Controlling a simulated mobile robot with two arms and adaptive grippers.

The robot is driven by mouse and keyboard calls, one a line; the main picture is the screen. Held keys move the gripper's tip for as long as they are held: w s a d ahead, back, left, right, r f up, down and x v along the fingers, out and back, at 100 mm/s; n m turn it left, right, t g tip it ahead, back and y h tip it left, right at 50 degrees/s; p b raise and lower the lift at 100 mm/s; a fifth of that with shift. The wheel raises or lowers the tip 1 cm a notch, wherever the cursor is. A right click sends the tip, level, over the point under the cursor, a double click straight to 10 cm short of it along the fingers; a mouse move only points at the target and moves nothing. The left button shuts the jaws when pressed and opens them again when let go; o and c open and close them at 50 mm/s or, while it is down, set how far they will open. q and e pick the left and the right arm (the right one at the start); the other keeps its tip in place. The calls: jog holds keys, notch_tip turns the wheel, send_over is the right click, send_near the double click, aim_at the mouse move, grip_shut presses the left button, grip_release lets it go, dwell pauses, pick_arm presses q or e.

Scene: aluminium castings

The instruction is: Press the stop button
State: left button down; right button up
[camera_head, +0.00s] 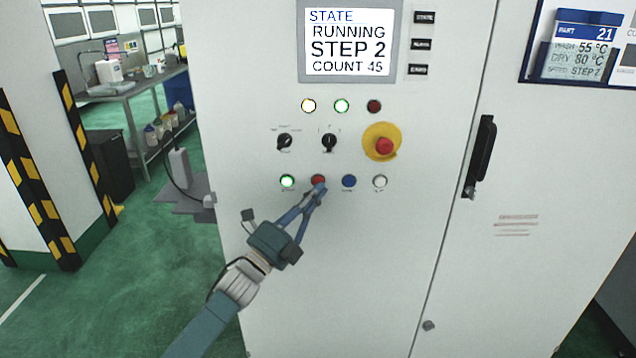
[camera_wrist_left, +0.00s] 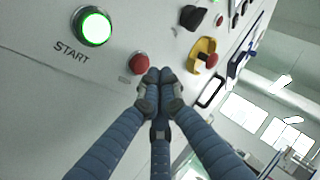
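The red stop button (camera_head: 317,180) sits in the lower row of the cabinet panel, right of the lit green start button (camera_head: 288,181). Its label is not readable. My left gripper (camera_head: 318,188) is shut and empty, with its fingertips at the lower right edge of the red button. In the left wrist view the closed fingertips (camera_wrist_left: 160,78) are beside the red button (camera_wrist_left: 138,64), and the green button (camera_wrist_left: 92,26) is marked START. I cannot tell whether the fingertips touch the panel. The screen (camera_head: 349,42) reads RUNNING, STEP 2, COUNT 45. My right gripper is out of view.
A blue button (camera_head: 349,181) and a white button (camera_head: 380,181) are to the right. A red mushroom button (camera_head: 384,146) on a yellow disc is above them. Two black knobs and several lamps are higher up. A black door handle (camera_head: 480,155) sticks out on the right.

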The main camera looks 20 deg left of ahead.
pick_arm(q)
jog(key=shift+w+a+b, duration=0.15)
jog(key=shift+w+b, duration=0.15)
jog(key=shift+w, duration=0.1)
jog(key=shift+w+a+b, duration=0.1)
jog(key=shift+w+b, duration=0.25)
jog(key=shift+b, duration=0.05)
dwell(0.5)
jog(key=shift+s, duration=0.1)
dwell(0.3)
jog(key=shift+s+d+p, duration=0.2)
jog(key=shift+s+p, duration=0.2)
jog(key=shift+s, duration=0.25)
jog(key=s+p, duration=0.1)
jog(key=s, duration=0.1)
jog(key=s+d+p, duration=0.1)
jog(key=s, duration=0.1)
jog(key=shift+s+d, duration=0.2)
jog(key=shift+s, duration=0.2)
